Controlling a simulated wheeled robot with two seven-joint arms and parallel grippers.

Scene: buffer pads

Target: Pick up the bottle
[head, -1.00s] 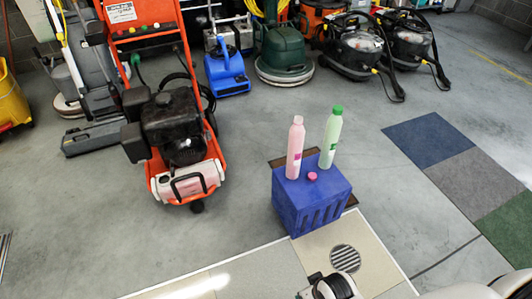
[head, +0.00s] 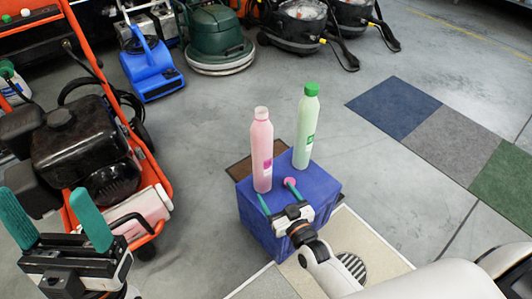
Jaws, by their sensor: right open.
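A pink bottle (head: 262,155) with a pale, uncapped-looking top stands upright on a blue crate (head: 325,190). A light green bottle (head: 305,130) with a green cap stands upright to its right and slightly behind. A small pink cap (head: 289,181) lies on the crate top in front of them. My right gripper (head: 276,190) is open and empty over the crate's near side, its teal fingers pointing toward the bottles. One fingertip is just below the pink bottle's base, the other by the cap; contact cannot be told. My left gripper (head: 51,203) is open and empty at the lower left.
An orange-framed machine with a black engine (head: 85,150) stands at left, behind my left gripper. A blue blower (head: 150,65) and a green floor machine (head: 218,38) stand at the back. Carpet tiles (head: 455,140) lie flat at right. Floor right of the crate is clear.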

